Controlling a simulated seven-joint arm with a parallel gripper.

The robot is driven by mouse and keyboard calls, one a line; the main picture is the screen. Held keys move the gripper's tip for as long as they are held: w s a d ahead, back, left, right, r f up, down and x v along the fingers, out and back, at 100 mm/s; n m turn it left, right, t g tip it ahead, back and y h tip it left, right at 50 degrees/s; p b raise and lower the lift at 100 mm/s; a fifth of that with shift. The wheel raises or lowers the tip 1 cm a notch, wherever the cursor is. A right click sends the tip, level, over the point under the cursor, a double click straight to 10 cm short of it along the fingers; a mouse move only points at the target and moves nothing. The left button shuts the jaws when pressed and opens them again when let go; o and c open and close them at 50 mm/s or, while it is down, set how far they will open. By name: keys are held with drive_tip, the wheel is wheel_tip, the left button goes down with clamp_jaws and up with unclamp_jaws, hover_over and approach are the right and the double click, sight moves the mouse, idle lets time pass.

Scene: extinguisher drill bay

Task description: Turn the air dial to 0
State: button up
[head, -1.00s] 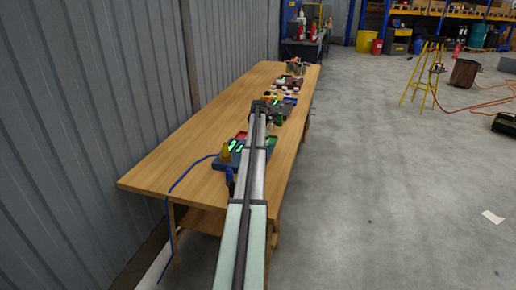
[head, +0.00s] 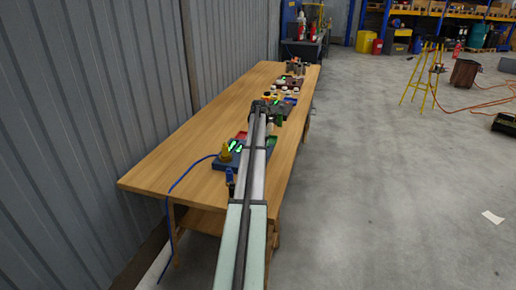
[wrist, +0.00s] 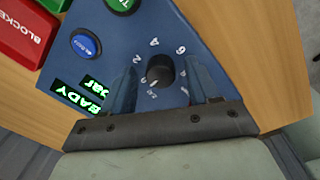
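The air dial (wrist: 161,68) is a round black knob on a blue panel (wrist: 192,42) in the wrist view. Printed numbers ring it; 2, 4 and 6 are readable on its upper side. A small pale mark on the knob faces the lower left; the label it faces is too small to read. My gripper (wrist: 161,64) is open, with one finger on each side of the dial and a gap showing between fingers and knob.
Beside the dial are a blue button (wrist: 86,43), a green-lit display (wrist: 77,96) and a red block marked BLOCKED (wrist: 25,30). A blue hose (head: 180,182) runs off the wooden bench (head: 160,170). More devices stand farther along; the bench's left side is clear, beside a corrugated wall.

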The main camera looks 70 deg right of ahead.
wheel_tip(320, 180, up, 14)
drive_tip(key=shift+s+a, duration=0.2)
drive_tip(key=shift+s, duration=0.1)
idle(0.5)
drive_tip(key=shift+f, duration=0.15)
idle(0.4)
